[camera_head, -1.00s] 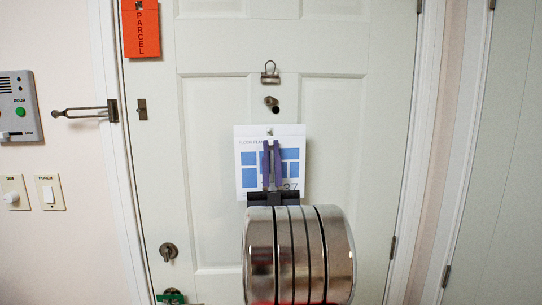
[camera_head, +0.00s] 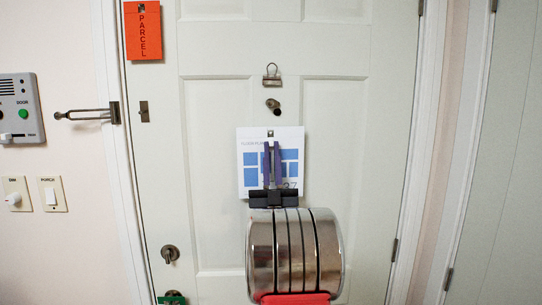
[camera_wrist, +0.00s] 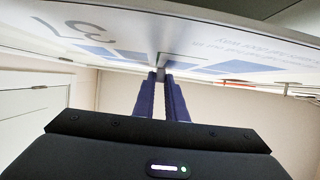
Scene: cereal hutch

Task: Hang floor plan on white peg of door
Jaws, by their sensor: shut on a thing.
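The floor plan (camera_head: 250,173), a white card with blue blocks and a number, is upright in front of the door (camera_head: 345,160). My gripper (camera_head: 272,146) is shut on it, with its purple fingers over the card's middle. A small dark hole or fitting shows at the card's top edge. I cannot tell whether a peg is in it, and no white peg is clearly visible. In the wrist view the card (camera_wrist: 215,42) spans the top, and my fingers (camera_wrist: 160,75) meet at its small grey grip.
Above the card are a dark knob or peephole (camera_head: 273,105) and a metal clip (camera_head: 272,74). An orange parcel tag (camera_head: 143,35) hangs at upper left. A door guard (camera_head: 85,114), lock (camera_head: 170,254), switches (camera_head: 52,194) and intercom (camera_head: 22,108) are on the left.

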